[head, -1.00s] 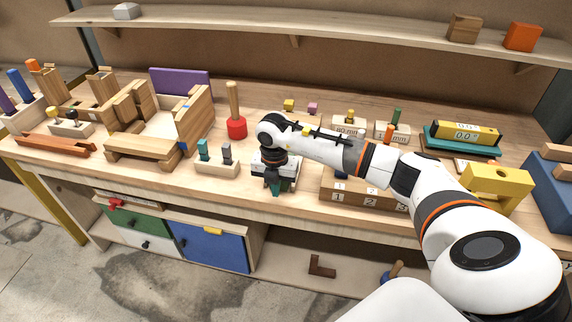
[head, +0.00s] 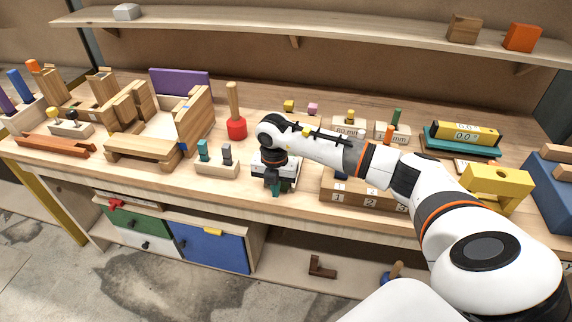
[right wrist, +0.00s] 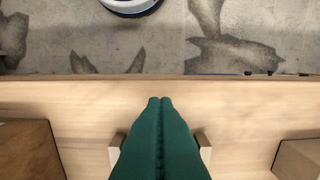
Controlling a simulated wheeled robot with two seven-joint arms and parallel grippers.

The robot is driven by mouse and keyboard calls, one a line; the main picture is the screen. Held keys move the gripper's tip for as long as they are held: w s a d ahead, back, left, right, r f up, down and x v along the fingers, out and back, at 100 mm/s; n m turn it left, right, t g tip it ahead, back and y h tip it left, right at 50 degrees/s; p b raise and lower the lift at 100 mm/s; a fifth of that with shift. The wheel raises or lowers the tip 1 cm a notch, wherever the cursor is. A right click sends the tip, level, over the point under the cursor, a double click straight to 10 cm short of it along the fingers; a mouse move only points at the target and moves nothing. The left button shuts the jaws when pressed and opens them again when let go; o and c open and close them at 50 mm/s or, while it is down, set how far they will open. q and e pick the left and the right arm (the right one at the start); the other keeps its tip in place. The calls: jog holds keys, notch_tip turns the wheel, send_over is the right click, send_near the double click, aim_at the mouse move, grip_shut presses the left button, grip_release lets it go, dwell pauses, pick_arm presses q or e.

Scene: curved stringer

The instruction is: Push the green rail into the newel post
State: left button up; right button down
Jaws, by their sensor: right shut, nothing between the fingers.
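My right gripper (head: 276,190) is over the front edge of the bench, pointing down. Its dark green fingers (right wrist: 160,105) are shut against each other in the right wrist view, with nothing between them. Pale wooden blocks (right wrist: 116,150) show on both sides of the fingers, partly hidden behind them. I cannot pick out the green rail for certain in either view. I cannot tell which piece is the newel post; my gripper and arm hide part of the bench there. My left gripper is not in view.
A wooden assembly (head: 140,148) stands left on the bench. A red mallet (head: 236,128) and a block with teal and grey pegs (head: 217,166) are left of my gripper. A numbered wooden box (head: 362,197) is to its right. A yellow block (head: 497,180) stands further right.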

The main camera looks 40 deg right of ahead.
dwell(0.6)
jog(key=shift+w+d+b, duration=1.45)
jog(key=shift+w+d, duration=0.25)
jog(key=shift+d, duration=0.3)
jog(key=shift+w+d+b, duration=1.4)
jog(key=shift+w+d, duration=0.3)
jog(key=shift+d, duration=0.25)
jog(key=shift+s+a+r+p, duration=0.2)
jog(key=shift+s+a+p, duration=0.25)
jog(key=shift+p, duration=0.4)
jog(key=shift+s+a+f+p, duration=0.15)
jog(key=shift+s+a+p, duration=0.5)
jog(key=shift+a, duration=0.1)
notch_tip(320, 180, up, 7)
jog(key=p, duration=0.5)
jog(key=shift+w+f, duration=0.1)
